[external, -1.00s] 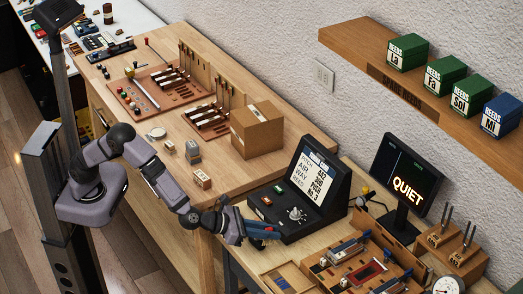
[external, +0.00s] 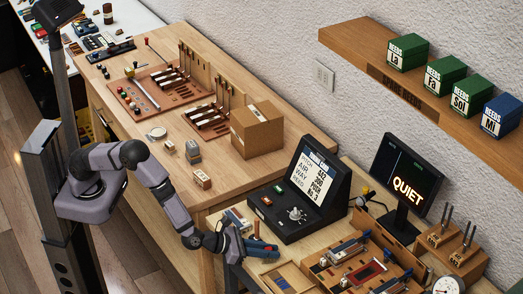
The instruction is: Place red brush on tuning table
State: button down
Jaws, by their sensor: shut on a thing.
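My gripper (external: 266,248), with blue fingers, is at the left front of the lower light-wood table, in front of the black tuning device (external: 310,192). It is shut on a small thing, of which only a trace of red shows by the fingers. This looks like the red brush (external: 258,238), but it is mostly hidden and small. I take the lower table (external: 243,269) as the tuning table. The gripper is over its left part; I cannot tell whether the held thing touches the surface.
An open wooden tray (external: 283,279) lies just below my gripper, and a wooden case with parts (external: 365,270) stands to its right. A monitor (external: 405,180) reading QUIET stands behind. The higher workbench (external: 225,180) holds a cardboard box (external: 257,129) and tool racks.

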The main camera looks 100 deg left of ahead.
jog(key=shift+f, duration=0.1)
jog(key=c, duration=1.7)
grip_release()
jog(key=shift+r, duration=0.25)
jog(key=shift+s+d, duration=0.2)
jog(key=shift+s, duration=0.05)
jog(key=b+v, duration=0.2)
jog(key=v, duration=0.9)
jog(key=shift+s, duration=0.15)
